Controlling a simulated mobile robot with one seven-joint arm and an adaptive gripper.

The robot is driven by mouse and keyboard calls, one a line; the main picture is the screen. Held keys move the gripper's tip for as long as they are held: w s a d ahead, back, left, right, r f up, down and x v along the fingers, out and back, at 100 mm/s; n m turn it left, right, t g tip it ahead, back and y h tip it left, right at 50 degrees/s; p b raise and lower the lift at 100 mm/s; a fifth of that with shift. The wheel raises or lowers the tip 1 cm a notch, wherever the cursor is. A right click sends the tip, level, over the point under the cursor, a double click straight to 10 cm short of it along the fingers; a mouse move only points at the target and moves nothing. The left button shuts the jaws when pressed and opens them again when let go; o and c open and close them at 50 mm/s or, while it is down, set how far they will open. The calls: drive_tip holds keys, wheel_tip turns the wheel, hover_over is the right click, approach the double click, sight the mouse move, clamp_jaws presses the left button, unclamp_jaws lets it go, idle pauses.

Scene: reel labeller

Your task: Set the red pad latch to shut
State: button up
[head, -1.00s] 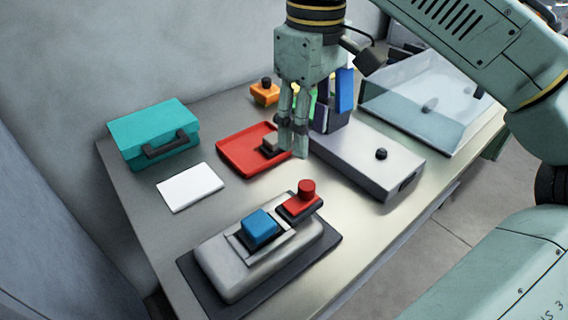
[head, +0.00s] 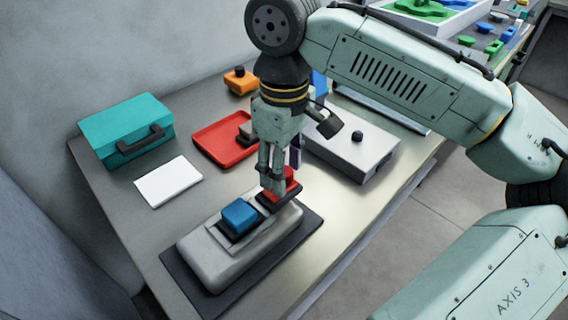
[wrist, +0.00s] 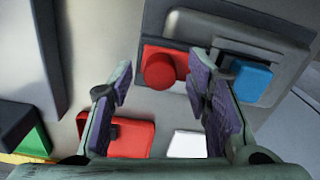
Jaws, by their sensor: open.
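The red pad latch (head: 290,174), a red base with a round red knob, sits at the far end of the grey device (head: 208,262) and is partly hidden behind my fingers in the head view. In the wrist view the red knob (wrist: 158,70) shows between my fingers. My gripper (head: 273,187) is open, pointing down right at the latch. In the wrist view, the two fingertips (wrist: 161,80) stand left and right of the knob. I cannot tell whether they touch it. A blue block (head: 240,215) sits on the same device, just outside the right finger in the wrist view.
A red tray (head: 212,145), a white card (head: 168,181) and a teal case (head: 125,130) lie left and behind. A grey box with a black knob (head: 350,160) stands behind right. An orange piece (head: 238,84) is at the back. The front right tabletop is clear.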

drive_tip(key=shift+c, duration=0.5)
clamp_jaws()
